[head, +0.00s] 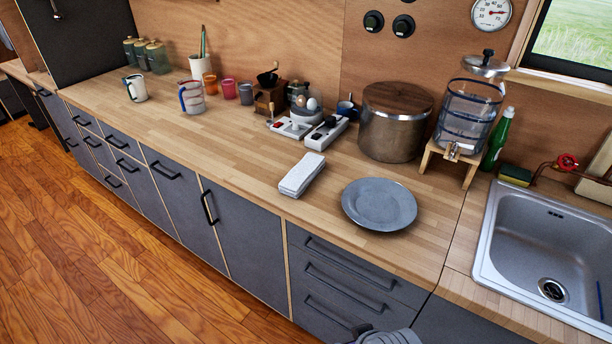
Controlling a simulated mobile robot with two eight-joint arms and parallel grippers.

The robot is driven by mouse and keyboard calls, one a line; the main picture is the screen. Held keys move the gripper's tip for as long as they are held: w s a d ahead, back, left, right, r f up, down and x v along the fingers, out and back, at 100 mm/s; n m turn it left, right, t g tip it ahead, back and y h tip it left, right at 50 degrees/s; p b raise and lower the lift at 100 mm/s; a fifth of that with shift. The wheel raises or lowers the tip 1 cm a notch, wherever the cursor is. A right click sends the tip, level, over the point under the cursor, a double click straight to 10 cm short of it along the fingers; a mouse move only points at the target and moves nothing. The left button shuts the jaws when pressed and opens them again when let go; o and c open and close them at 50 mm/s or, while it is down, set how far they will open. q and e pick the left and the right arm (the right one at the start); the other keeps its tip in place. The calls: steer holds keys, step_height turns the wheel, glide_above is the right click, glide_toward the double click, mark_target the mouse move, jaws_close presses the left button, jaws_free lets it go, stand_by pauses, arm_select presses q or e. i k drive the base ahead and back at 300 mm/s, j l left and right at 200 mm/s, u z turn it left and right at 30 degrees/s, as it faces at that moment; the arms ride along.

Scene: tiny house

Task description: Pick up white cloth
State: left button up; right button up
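The white cloth (302,174) lies folded into a long, narrow bundle on the wooden countertop (240,165), near its front edge. It lies to the left of a grey plate (379,204), with a gap of bare wood between them. Nothing covers the cloth. Neither of my grippers can be made out in the head view. A grey rounded shape shows at the bottom edge, in front of the drawers; I cannot tell what it is.
Behind the cloth stand a power strip (326,133), a coffee grinder (269,95) and a large lidded pot (394,122). A glass dispenser (467,115) and a sink (555,250) are to the right. The counter left of the cloth is clear along its front.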

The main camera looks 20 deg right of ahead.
mark_target(296, 181)
steer(key=i+j+z, duration=0.2)
steer(key=z, duration=0.25)
steer(key=i+j+z, duration=0.1)
steer(key=j+z, duration=0.2)
steer(key=z, duration=0.15)
steer(key=i+j+z, duration=0.1)
steer(key=j, duration=0.25)
steer(key=i+j+z, duration=0.1)
steer(key=j, duration=0.6)
steer(key=i+z, duration=0.05)
steer(key=i, duration=0.05)
